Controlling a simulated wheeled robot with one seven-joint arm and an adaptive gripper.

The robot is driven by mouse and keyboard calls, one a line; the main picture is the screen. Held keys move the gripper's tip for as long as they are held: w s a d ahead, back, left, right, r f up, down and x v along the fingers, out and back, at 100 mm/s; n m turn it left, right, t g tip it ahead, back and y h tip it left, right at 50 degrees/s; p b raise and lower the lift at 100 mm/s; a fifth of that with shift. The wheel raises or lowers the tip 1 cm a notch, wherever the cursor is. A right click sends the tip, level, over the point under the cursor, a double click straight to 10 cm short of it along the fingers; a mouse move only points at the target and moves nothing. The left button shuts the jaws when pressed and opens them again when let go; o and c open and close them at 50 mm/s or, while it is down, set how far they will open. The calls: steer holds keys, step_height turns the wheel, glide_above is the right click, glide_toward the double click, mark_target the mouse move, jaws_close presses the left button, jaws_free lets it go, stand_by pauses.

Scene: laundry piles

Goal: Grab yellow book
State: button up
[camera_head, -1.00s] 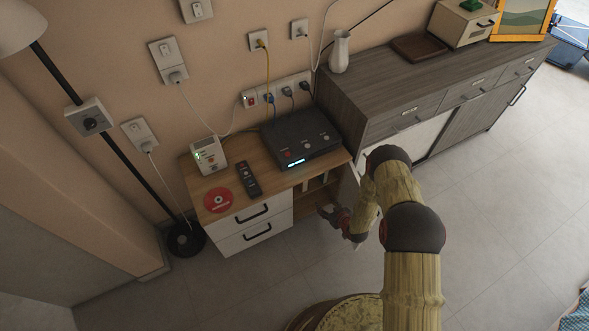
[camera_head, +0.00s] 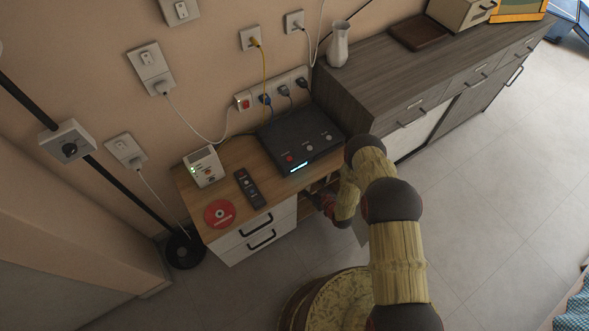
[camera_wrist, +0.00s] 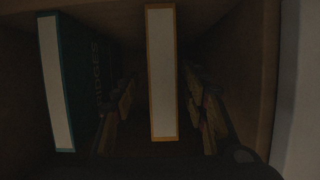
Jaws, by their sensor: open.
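The yellow book (camera_wrist: 163,72) stands upright in a dark compartment, its pale page edge facing the wrist camera between thin yellow-orange covers. My gripper (camera_wrist: 160,96) is open, with one finger on each side of this book. The fingers look apart from the covers, though the dark makes contact hard to judge. In the head view my gripper (camera_head: 327,203) reaches into the open right part of the small wooden cabinet (camera_head: 190,195). The books are hard to make out there behind my arm.
A teal book (camera_wrist: 58,85) stands left of the yellow one. Compartment walls are close on both sides. The cabinet top bears a black router box (camera_head: 300,138), a remote (camera_head: 250,188), a red disc (camera_head: 219,213) and a white device (camera_head: 204,167). A grey sideboard (camera_head: 385,85) adjoins at right.

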steer(key=b+x, duration=0.2)
steer(key=x, duration=0.3)
steer(key=shift+a+f, duration=0.2)
steer(key=shift+a, duration=0.05)
steer(key=shift+w+a+b, duration=0.25)
steer(key=shift+w+b, duration=0.15)
steer(key=shift+w, duration=0.05)
steer(key=shift+c, duration=0.9)
jaws_close()
